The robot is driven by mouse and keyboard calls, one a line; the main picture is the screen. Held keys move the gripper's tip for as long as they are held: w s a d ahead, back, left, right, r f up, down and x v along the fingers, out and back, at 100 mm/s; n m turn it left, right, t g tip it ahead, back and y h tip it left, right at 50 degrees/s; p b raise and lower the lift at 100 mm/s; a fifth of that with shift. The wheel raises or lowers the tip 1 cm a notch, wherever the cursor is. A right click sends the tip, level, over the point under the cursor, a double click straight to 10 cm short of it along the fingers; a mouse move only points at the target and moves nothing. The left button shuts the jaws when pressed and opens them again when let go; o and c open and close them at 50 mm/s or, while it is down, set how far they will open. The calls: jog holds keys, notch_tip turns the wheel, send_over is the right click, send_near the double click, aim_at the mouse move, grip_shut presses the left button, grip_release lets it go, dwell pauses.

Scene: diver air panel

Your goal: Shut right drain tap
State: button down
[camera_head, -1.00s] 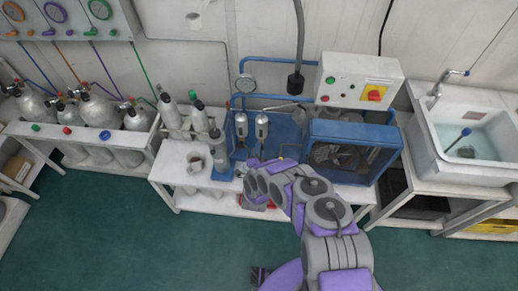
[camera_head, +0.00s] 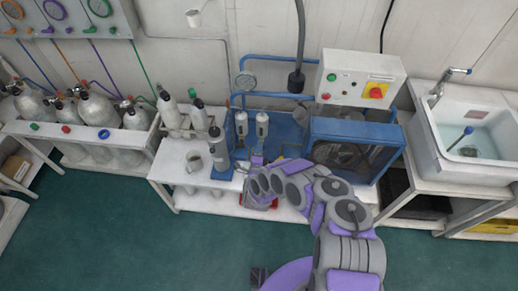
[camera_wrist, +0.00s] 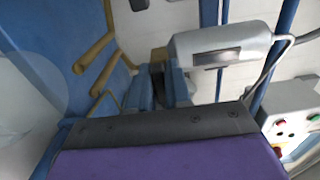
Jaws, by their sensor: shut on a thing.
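Two silver filter cylinders stand side by side on the blue compressor, the left one (camera_head: 241,124) and the right one (camera_head: 262,124). My gripper is below the right cylinder; in the head view my arm largely hides it and the taps. In the wrist view my gripper (camera_wrist: 163,86) has its blue fingers closed around a small brass-coloured piece, the right drain tap (camera_wrist: 159,56), beside a silver cylinder (camera_wrist: 222,45). Most of the tap is hidden between the fingers, so its handle angle cannot be told.
Brass-coloured pipes (camera_wrist: 97,55) run close by the fingers. A blue-framed fan (camera_head: 350,150) stands right of my arm, under a white control box (camera_head: 358,80). The green floor in front is clear.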

jog(key=shift+s+d+f, duration=0.1)
jog(key=shift+s+f, duration=0.05)
jog(key=shift+f, duration=0.15)
jog(key=c, duration=1.3)
grip_release()
jog(key=shift+o, duration=0.8)
jog(key=shift+r, duration=0.15)
jog(key=s, duration=1.7)
jog(key=shift+a, duration=0.35)
jog(key=shift+s, duration=0.1)
